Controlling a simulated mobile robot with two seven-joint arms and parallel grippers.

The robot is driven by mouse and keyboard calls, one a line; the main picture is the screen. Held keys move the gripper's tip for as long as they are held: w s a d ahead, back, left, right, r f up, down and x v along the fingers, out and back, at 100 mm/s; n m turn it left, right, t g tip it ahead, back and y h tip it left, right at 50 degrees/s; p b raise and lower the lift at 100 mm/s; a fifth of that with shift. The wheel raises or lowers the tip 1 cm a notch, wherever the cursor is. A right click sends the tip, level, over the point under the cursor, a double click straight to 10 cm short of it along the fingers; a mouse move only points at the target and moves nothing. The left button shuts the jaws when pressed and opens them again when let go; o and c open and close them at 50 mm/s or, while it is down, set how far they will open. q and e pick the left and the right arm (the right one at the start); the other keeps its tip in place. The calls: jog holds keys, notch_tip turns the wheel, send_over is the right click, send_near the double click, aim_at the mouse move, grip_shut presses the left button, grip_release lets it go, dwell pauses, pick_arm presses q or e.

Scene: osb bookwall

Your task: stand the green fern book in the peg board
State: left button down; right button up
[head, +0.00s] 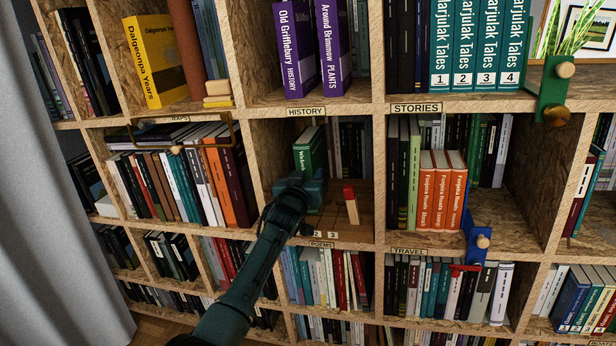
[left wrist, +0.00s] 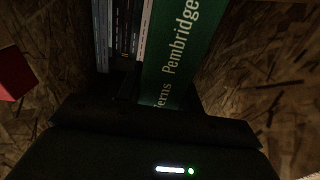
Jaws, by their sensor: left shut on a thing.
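The green fern book (head: 309,150) stands roughly upright in the middle cubby under the HISTORY label. My left gripper (head: 303,186) is shut on its lower part. A wooden peg with a red top (head: 351,205) rises to the right of the book. My gripper hides the book's foot, so I cannot tell whether it touches the board. My right gripper is not in view.
Dark books (head: 350,150) stand at the back of the cubby. Wooden dividers close it in on both sides. Orange books (head: 441,195) and a blue holder (head: 477,240) with a wooden knob are in the cubby to the right.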

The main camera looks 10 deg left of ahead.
pick_arm(q)
jog(key=shift+r, duration=0.1)
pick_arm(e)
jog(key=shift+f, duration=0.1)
pick_arm(q)
jog(key=c, duration=1.2)
grip_release()
jog(key=o, duration=0.4)
jog(key=shift+c, duration=0.2)
jog(key=shift+f, duration=0.4)
jog(key=shift+s+r, duration=0.1)
jog(key=shift+s, duration=0.25)
jog(key=s+p, duration=0.4)
jog(key=s, duration=0.8)
jog(key=shift+s+a+r, duration=0.15)
jog(key=shift+s+a, duration=0.05)
jog(key=shift+s, duration=0.05)
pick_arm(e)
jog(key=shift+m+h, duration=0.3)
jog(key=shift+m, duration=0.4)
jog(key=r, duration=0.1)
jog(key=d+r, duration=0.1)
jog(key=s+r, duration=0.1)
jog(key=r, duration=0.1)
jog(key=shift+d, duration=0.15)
